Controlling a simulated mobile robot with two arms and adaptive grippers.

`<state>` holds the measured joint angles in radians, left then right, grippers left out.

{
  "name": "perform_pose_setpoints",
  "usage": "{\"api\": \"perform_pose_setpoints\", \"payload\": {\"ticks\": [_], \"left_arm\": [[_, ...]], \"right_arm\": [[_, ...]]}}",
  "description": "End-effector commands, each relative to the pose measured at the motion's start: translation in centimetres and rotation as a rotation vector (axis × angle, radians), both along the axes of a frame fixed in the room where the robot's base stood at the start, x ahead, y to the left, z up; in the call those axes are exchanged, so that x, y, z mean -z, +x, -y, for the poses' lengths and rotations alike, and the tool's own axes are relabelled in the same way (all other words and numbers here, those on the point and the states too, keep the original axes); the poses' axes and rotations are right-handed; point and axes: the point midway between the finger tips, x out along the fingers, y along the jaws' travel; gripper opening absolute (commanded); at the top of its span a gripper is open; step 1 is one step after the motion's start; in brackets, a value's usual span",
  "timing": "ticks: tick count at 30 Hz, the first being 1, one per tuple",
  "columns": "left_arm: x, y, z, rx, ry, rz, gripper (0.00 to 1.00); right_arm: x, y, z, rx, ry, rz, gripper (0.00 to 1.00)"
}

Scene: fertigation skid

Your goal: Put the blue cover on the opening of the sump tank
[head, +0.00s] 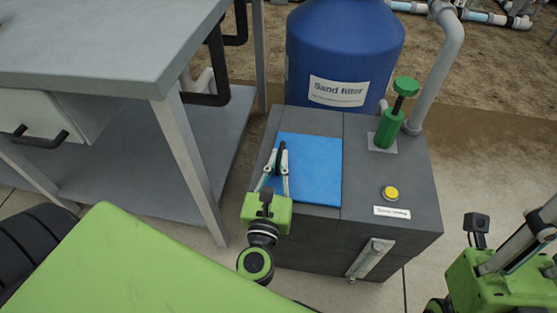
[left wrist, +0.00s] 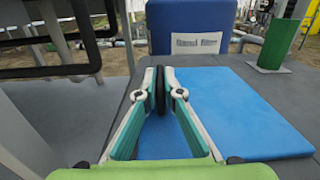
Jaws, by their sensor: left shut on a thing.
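The blue cover (head: 314,172) is a flat square plate lying on the top of the dark grey sump tank (head: 352,207), on its left part. It also shows in the left wrist view (left wrist: 247,105). A black handle stands up from the cover near its left edge. My left gripper (head: 280,160) is shut on this black handle (left wrist: 160,90). The opening of the tank is not visible; whether the cover lies exactly over it I cannot tell. My right gripper (head: 505,262) is at the lower right, apart from the tank, with its fingers partly out of the picture.
The blue sand filter (head: 345,50) stands behind the tank. A green valve (head: 391,122) and a yellow button (head: 390,193) are on the tank's right part. A grey workbench (head: 110,45) with black handles stands close on the left. A grey pipe (head: 440,70) rises at the back right.

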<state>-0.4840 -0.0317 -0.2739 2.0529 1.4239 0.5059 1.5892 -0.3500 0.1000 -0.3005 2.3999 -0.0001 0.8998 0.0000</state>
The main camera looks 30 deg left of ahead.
Motion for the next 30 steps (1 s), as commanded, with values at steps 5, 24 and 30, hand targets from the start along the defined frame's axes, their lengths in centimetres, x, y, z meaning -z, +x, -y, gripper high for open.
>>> {"api": "perform_pose_setpoints", "payload": {"ticks": [5, 24, 30], "left_arm": [[1.1, -0.2, 0.2, 0.006, -0.007, -0.021, 0.26], [1.0, -4.1, 1.3, 0.007, -0.001, -0.02, 0.27], [0.9, -8.2, 2.4, 0.007, -0.003, -0.019, 0.27]], "right_arm": [[0.1, 0.0, 0.0, 0.0, 0.0, 0.001, 0.26], [0.0, 0.0, 0.0, 0.001, 0.0, 0.0, 0.26], [0.0, 0.0, 0.0, 0.001, 0.0, 0.0, 0.26]]}}
